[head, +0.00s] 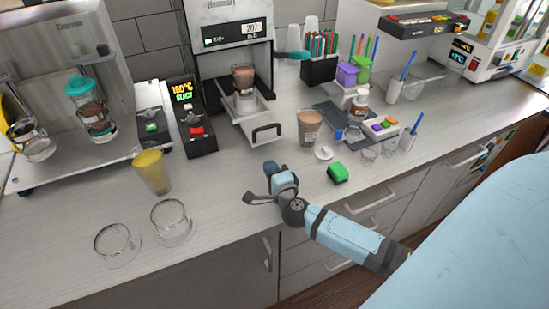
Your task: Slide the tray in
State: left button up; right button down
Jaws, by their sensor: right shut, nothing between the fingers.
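The cup sealer (228,14) stands at the back centre of the counter with a lit display. Its pale tray (252,116) sticks out of the front toward me, with a dark loop handle (266,132) at its near end. A cup of brown drink (243,80) stands upright at the tray, partly inside the sealer opening. My right gripper (260,184) is shut and empty near the counter's front edge, in front of the handle and apart from it. My left gripper is out of view.
A brown-filled cup (309,127) stands right of the tray, with a green block (337,173) nearer the edge. A control box (194,132) is left of the tray. A yellow cup (151,172) and two clear glasses (171,222) stand at front left. Counter between tray and gripper is clear.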

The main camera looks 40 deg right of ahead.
send_near(245, 124)
jog(key=v, duration=0.3)
jog(key=shift+s+f, duration=0.1)
jog(key=shift+s, duration=0.15)
jog(key=shift+w, duration=0.35)
jog(key=x, duration=1.2)
jog(key=shift+a, duration=0.1)
jog(key=shift+w, duration=0.35)
jog(key=shift+s, duration=0.1)
